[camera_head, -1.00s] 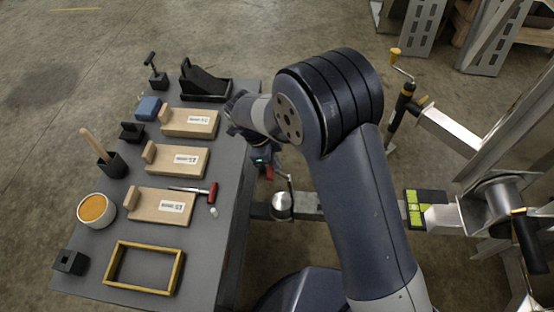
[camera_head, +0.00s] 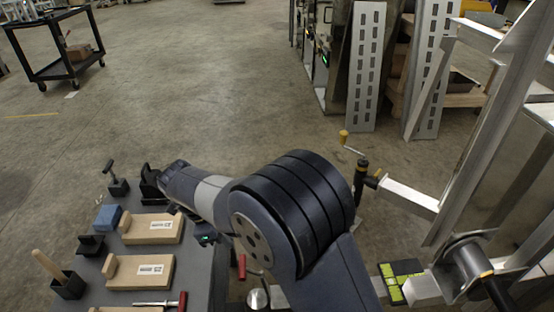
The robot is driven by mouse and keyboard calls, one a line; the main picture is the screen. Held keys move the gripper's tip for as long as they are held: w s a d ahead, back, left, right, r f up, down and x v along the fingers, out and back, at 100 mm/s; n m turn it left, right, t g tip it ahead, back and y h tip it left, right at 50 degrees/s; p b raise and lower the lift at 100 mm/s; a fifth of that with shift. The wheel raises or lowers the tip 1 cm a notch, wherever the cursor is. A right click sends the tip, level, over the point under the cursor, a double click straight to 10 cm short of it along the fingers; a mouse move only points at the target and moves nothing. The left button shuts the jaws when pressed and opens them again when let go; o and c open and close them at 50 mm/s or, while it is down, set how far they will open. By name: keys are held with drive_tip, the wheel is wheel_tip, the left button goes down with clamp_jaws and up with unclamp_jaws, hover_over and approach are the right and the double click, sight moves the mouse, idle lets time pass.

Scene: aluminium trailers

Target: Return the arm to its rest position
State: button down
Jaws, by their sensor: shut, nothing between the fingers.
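My arm rises from the bottom right to a large dark ribbed elbow and reaches left over the right edge of the grey table (camera_head: 195,285). The dark end of my gripper (camera_head: 206,236), with a small green light, hangs below the forearm near that edge. It is shut and empty. Its fingertips are mostly hidden. It is right of the upper wooden block (camera_head: 152,228) with a label and touches nothing that I can make out.
The table holds a second labelled wooden block (camera_head: 139,272), a blue block (camera_head: 107,217), a black holder with a wooden handle (camera_head: 66,285) and a red-handled tool (camera_head: 182,302). The trailer frame (camera_head: 410,198) and crank jack (camera_head: 361,178) stand at right. A black cart (camera_head: 50,48) stands far left. Open floor lies ahead.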

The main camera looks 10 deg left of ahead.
sight(242, 264)
drive_tip(key=shift+a+f+b+x, duration=0.1)
drive_tip(key=shift+a+b+x, duration=0.1)
drive_tip(key=shift+x, duration=1.25)
drive_tip(key=shift+a+f+b+x, duration=0.1)
drive_tip(key=shift+a+b+x, duration=0.1)
drive_tip(key=shift+x, duration=1.25)
drive_tip(key=shift+a+b+x, duration=0.1)
drive_tip(key=shift+a+x, duration=0.1)
drive_tip(key=shift+x, duration=1.25)
drive_tip(key=shift+s, duration=0.15)
